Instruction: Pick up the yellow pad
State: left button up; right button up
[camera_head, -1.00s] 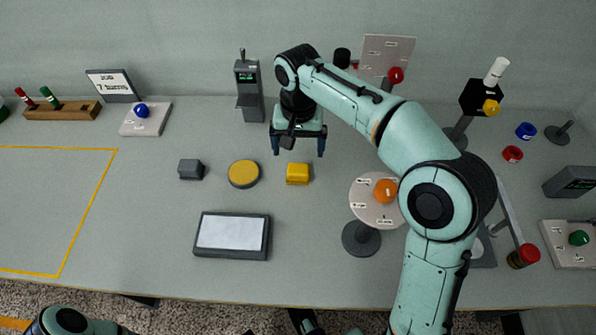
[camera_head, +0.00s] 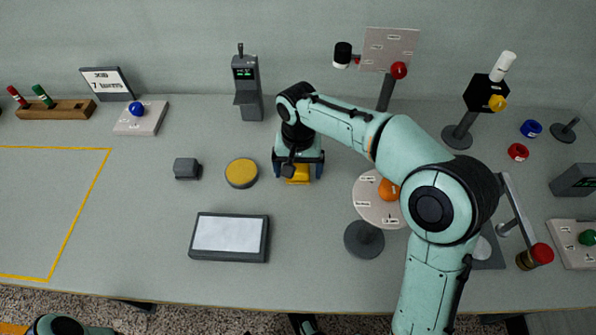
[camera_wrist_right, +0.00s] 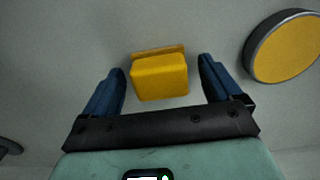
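The yellow pad (camera_head: 297,175) is a small block on the grey table, partly hidden under my right gripper (camera_head: 299,172) in the head view. In the right wrist view the pad (camera_wrist_right: 160,78) shows a yellow body with a darker yellow strip along one edge. My right gripper (camera_wrist_right: 162,66) is open, with one blue finger on each side of the pad. Gaps show between the fingers and the pad there. My left gripper is out of view; only part of my left arm shows at the bottom left.
A round yellow-topped disc (camera_head: 241,173) lies left of the pad; it also shows in the right wrist view (camera_wrist_right: 286,47). A grey block (camera_head: 187,168) and a white-faced panel (camera_head: 229,235) are nearby. A round plate on a stand (camera_head: 371,211) is to the right.

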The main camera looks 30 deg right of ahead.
jog(key=c, duration=1)
jog(key=shift+o, duration=0.2)
jog(key=shift+r, duration=0.15)
pick_arm(q)
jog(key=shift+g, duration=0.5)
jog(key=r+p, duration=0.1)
jog(key=p, duration=0.1)
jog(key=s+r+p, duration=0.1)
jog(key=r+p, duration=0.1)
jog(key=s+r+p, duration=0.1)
jog(key=p, duration=0.1)
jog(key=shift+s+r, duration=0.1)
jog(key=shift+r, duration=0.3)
pick_arm(e)
notch_tip(320, 180, up, 20)
jog(key=o, duration=0.4)
jog(key=shift+c, duration=1.4)
